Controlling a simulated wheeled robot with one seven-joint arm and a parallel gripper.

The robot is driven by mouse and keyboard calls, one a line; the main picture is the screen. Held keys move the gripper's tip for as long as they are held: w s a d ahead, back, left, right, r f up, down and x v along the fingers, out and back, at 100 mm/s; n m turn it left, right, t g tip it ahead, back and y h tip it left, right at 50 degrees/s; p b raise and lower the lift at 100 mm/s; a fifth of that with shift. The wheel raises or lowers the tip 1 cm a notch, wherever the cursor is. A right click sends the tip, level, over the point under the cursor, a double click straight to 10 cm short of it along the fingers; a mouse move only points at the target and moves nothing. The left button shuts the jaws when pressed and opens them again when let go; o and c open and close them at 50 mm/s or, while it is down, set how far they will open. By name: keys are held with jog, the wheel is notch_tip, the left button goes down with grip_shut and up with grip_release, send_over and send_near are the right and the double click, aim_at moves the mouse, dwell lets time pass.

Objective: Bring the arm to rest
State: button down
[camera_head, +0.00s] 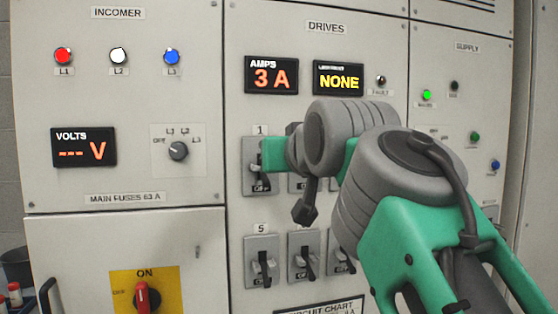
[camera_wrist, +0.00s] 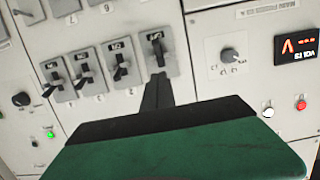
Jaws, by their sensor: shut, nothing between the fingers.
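My arm, with grey joints and green links, reaches from the lower right of the head view across the drives panel. My gripper's green body (camera_head: 275,155) covers part of the first drive switch (camera_head: 258,182). Its fingers are hidden in that view. In the wrist view my gripper (camera_wrist: 159,80) is shut, with its dark fingers together and empty. The fingertips lie just below a switch (camera_wrist: 158,50) at the right end of a row in that picture. I cannot tell whether they touch it.
The drives door (camera_head: 235,110) stands close behind my gripper. Lower switches (camera_head: 262,262) show below the arm. The selector knob (camera_head: 178,151) is on the incomer door to the left, above a red main handle (camera_head: 143,297). An ammeter (camera_head: 271,76) reads 3 A; the display beside it (camera_head: 338,78) reads NONE.

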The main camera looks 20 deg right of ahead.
notch_tip(320, 180, down, 15)
jog(key=g+p, duration=0.5)
jog(key=p, duration=0.3)
jog(key=s+f+g+p, duration=0.3)
jog(key=s+f, duration=0.4)
jog(key=f, duration=0.4)
jog(key=s+a+f+g+p, duration=0.1)
jog(key=s+f+g+p, duration=0.2)
jog(key=s+f, duration=0.5)
notch_tip(320, 180, down, 4)
jog(key=shift+a+r+g, duration=0.15)
jog(key=shift+a+g, duration=0.05)
jog(key=shift+g, duration=0.4)
jog(key=shift+w, duration=0.1)
